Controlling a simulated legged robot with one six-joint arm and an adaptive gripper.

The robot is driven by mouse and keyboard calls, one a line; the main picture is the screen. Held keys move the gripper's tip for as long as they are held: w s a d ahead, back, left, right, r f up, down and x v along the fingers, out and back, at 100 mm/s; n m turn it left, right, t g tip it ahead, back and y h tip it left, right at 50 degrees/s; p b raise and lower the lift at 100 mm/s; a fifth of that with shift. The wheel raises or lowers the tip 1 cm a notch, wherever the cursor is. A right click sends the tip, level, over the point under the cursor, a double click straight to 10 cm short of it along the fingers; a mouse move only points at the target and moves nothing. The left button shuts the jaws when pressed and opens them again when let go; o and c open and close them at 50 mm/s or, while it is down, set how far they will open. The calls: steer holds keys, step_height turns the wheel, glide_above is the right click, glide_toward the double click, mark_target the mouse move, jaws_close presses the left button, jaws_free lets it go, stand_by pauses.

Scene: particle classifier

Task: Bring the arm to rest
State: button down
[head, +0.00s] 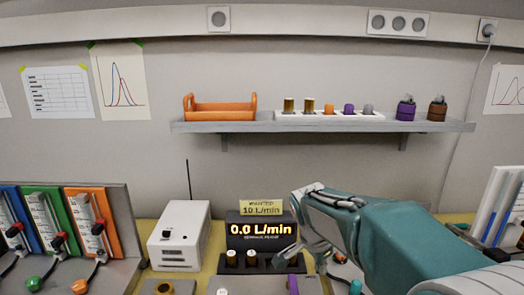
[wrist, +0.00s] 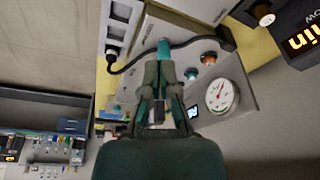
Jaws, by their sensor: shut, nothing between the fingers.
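My arm (head: 390,235), teal and grey, reaches in from the lower right of the head view, with its wrist bent over beside the flow display. My gripper (head: 318,262) hangs down in front of the bench, just right of the display, partly cut off by the arm and the frame edge. In the wrist view my gripper (wrist: 160,85) is shut and empty, in front of a grey panel (wrist: 240,75) with a round dial gauge (wrist: 222,96) and two knobs. I cannot tell how far its fingertips are from the panel.
The display (head: 262,231) reads 0.0 L/min under a yellow note (head: 261,208) saying 10 L/min. A white box (head: 180,236) with an antenna stands left. Flow-meter panels (head: 120,215) fill the far left. A wall shelf (head: 320,126) holds an orange tray (head: 220,110) and several small parts.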

steer(key=s+r+n+t+y, duration=0.1)
steer(key=s+r+n+t, duration=0.1)
steer(key=s+n, duration=0.4)
steer(key=s+d+r+n+t+y, duration=0.1)
steer(key=s+n, duration=0.5)
steer(key=s, duration=1)
steer(key=shift+d+r+n+t+y, duration=0.2)
steer(key=shift+r+n+t+y, duration=0.1)
steer(key=shift+r+t, duration=0.25)
steer(key=shift+w, duration=0.15)
